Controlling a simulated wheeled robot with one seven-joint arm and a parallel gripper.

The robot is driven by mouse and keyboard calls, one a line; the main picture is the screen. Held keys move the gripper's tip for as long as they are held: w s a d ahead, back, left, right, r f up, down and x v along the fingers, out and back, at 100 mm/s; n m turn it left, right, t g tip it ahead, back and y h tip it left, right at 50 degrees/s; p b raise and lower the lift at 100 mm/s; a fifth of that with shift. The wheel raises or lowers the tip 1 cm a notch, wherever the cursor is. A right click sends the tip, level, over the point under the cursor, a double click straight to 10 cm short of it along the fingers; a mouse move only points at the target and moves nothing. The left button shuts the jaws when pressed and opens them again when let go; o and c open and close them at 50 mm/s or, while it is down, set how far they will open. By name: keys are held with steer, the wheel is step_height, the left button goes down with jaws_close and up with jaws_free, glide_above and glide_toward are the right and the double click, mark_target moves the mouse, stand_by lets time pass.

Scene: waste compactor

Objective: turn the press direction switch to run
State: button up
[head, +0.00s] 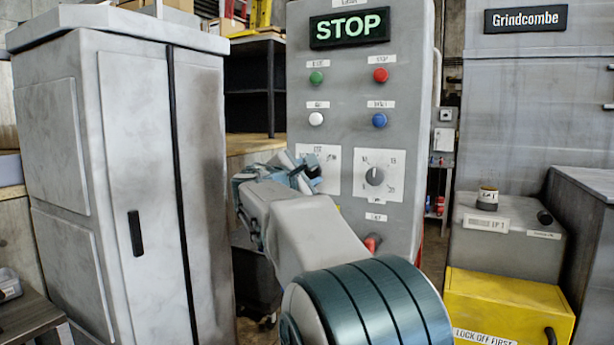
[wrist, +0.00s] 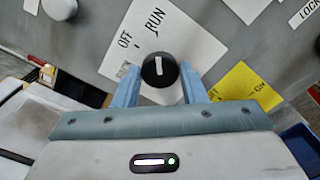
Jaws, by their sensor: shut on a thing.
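The press direction switch is a round black knob with a white mark (wrist: 159,69) on a white plate (wrist: 178,30) printed OFF and RUN. My gripper (wrist: 157,84) is shut on the knob, one blue finger on each side. In the wrist view the white mark points up, roughly toward the word RUN; whether it sits exactly there I cannot tell. In the head view my gripper (head: 305,172) is at the switch plate (head: 333,179) on the grey control panel (head: 343,90) and hides most of the knob.
A lit green STOP display (head: 349,28) tops the panel. Below are green, red, white and blue buttons, and a numbered dial (head: 375,176) just right of the switch. A grey cabinet (head: 130,180) stands left, a yellow box (head: 508,308) right.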

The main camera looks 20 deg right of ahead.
steer(key=shift+f, duration=0.1)
steer(key=o, duration=1)
steer(key=b+v, duration=0.1)
steer(key=v, duration=1.3)
steer(key=shift+d, duration=0.1)
